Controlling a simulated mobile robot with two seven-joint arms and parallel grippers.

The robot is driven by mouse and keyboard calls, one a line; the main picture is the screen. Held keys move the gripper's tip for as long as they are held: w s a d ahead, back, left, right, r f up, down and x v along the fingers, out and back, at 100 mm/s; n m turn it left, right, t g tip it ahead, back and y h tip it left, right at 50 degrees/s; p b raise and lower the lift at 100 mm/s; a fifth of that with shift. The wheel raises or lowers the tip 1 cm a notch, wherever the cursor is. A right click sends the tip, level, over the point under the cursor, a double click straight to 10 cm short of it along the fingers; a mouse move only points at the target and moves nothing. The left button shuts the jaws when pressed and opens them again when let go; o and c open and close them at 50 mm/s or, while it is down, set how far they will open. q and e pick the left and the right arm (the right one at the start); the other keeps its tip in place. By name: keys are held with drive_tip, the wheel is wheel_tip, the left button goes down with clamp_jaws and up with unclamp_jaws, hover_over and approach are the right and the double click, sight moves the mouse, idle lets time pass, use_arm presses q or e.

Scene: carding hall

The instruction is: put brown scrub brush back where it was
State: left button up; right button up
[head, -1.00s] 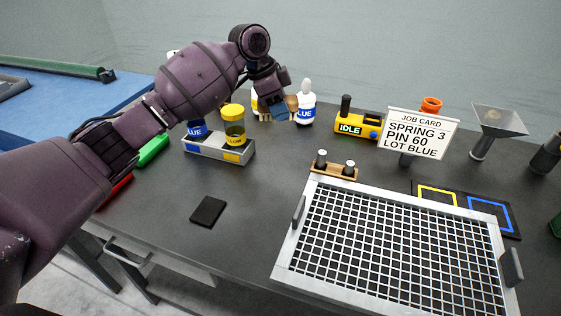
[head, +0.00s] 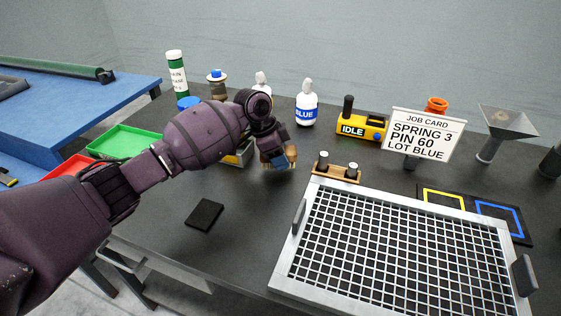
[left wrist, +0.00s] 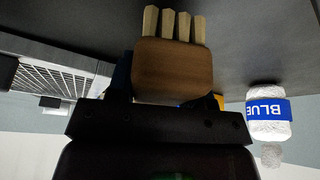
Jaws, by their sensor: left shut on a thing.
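The brown scrub brush shows in the left wrist view (left wrist: 172,68) as a brown block with several pale bristle tufts. My left gripper (left wrist: 172,100) is shut on its block, and the bristles point away from the gripper toward the dark bench top. In the head view my left gripper (head: 278,156) is low over the bench, left of the small wooden pin rack (head: 337,172). Most of the brush is hidden there behind the fingers. I cannot tell whether the bristles touch the bench. My right gripper is not in view.
A white-framed grid (head: 400,245) lies at the front right. A BLUE-labelled bottle (head: 307,105) and a yellow IDLE device (head: 360,126) stand behind the gripper. A black pad (head: 204,215) lies at the front. My arm partly hides the jar holder (head: 240,157). Bench around the pad is clear.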

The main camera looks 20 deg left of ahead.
use_arm(q)
wheel_tip(320, 180, down, 2)
drive_tip(key=shift+r, duration=0.1)
drive_tip(key=o, duration=0.8)
drive_tip(key=shift+o, duration=0.2)
